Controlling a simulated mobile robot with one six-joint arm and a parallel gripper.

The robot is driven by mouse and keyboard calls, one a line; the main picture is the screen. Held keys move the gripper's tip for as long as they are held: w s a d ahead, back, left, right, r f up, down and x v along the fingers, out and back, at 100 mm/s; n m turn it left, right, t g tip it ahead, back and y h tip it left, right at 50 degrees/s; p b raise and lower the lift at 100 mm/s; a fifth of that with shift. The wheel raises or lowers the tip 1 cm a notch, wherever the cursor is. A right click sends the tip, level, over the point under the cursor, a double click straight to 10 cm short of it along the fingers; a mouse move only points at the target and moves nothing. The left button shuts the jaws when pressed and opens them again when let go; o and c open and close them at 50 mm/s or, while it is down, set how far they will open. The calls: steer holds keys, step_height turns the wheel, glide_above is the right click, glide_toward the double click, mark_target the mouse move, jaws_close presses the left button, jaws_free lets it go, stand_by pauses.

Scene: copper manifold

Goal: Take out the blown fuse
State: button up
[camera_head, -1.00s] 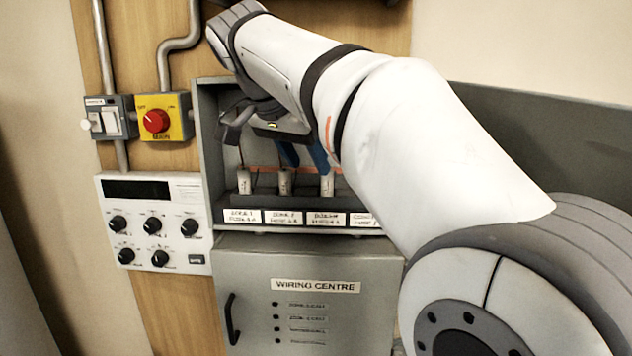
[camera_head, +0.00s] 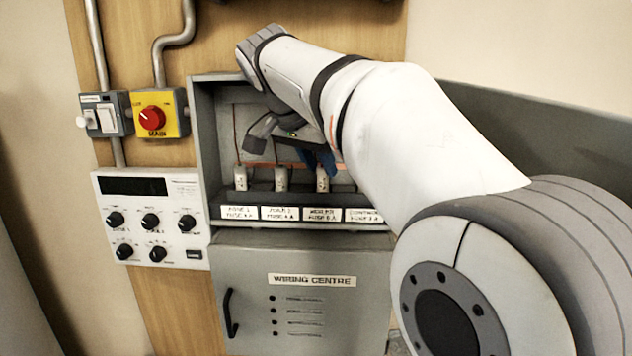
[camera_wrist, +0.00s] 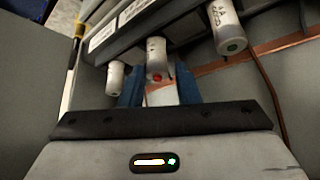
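White cylindrical fuses stand in a row in the open upper bay of the grey cabinet. In the head view I see the left fuse (camera_head: 241,178), the middle fuse (camera_head: 281,179) and a third fuse (camera_head: 322,179). In the wrist view, one fuse (camera_wrist: 155,52) has a red dot on its end, and the fuse to its right (camera_wrist: 225,30) has a green dot. In the head view my gripper (camera_head: 318,160) is just above the third fuse; my arm hides the bay's right part.
Printed labels (camera_head: 280,214) run along the ledge below the fuses. A yellow box with a red main knob (camera_head: 152,118), a white switch (camera_head: 104,117) and a dial panel (camera_head: 152,220) are at left. The wiring centre door (camera_head: 300,310) is shut below. Bay walls are close around my gripper.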

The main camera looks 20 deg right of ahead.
jaws_close()
steer(key=shift+r, duration=0.75)
steer(key=shift+s+a+f+t+h+b, duration=0.15)
steer(key=shift+a+f+t+h+b, duration=0.15)
steer(key=shift+b, duration=0.45)
steer(key=s+a+t+h+b, duration=0.1)
steer(key=h+b, duration=0.1)
steer(key=shift+a+t+b, duration=0.1)
steer(key=shift+t+b, duration=0.2)
steer(key=shift+b, duration=0.05)
step_height(320, 180, up, 6)
steer(key=s+a, duration=0.1)
steer(key=a, duration=0.1)
steer(key=s+a+r+g+y+p, duration=0.2)
steer(key=s+a+p, duration=0.3)
steer(key=s+a, duration=0.8)
steer(key=a, duration=0.2)
steer(key=shift+a+y+p, duration=0.3)
steer(key=shift+a, duration=0.05)
